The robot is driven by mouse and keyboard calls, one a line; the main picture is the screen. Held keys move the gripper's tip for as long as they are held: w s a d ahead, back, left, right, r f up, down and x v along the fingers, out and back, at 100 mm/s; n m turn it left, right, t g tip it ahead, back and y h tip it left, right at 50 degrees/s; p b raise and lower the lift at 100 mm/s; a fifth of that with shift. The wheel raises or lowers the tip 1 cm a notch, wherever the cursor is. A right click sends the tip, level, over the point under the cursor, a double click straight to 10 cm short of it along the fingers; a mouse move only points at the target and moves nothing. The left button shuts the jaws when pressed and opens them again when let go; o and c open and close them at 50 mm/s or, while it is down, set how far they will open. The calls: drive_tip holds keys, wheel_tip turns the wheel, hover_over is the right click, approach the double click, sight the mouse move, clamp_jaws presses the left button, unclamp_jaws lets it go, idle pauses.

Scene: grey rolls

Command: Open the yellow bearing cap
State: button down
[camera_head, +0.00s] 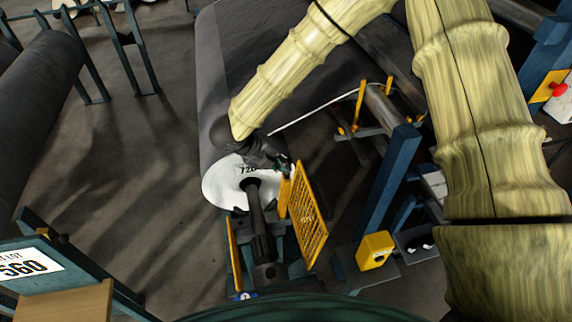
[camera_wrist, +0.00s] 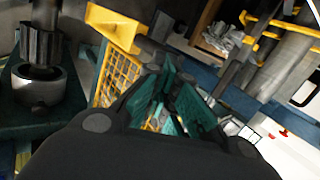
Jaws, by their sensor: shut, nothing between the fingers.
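A yellow mesh panel (camera_head: 308,228) stands right of the roll's dark shaft (camera_head: 261,230) in the head view. A smaller yellow piece (camera_head: 285,196) is at its upper left; I cannot tell which yellow part is the bearing cap. In the wrist view the mesh panel (camera_wrist: 120,78) and a yellow block (camera_wrist: 112,26) lie left of my fingers. My gripper (camera_head: 284,166) is just above the small yellow piece, beside the roll's white end face. Its teal fingers (camera_wrist: 174,84) are shut and empty. Whether they touch the yellow part is unclear.
The big grey roll (camera_head: 222,90) lies behind, with its white end (camera_head: 222,188) facing me. A blue post (camera_head: 388,182) and a yellow box (camera_head: 375,250) stand to the right. Another roll (camera_head: 38,75) is at the far left. The floor between the rolls is clear.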

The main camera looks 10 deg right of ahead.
idle(0.4)
drive_tip(key=a+f+b+v, duration=0.1)
drive_tip(key=a+b+v, duration=0.1)
drive_tip(key=v, duration=1)
drive_tip(key=shift+s+a, duration=0.2)
drive_tip(key=shift+a, duration=0.2)
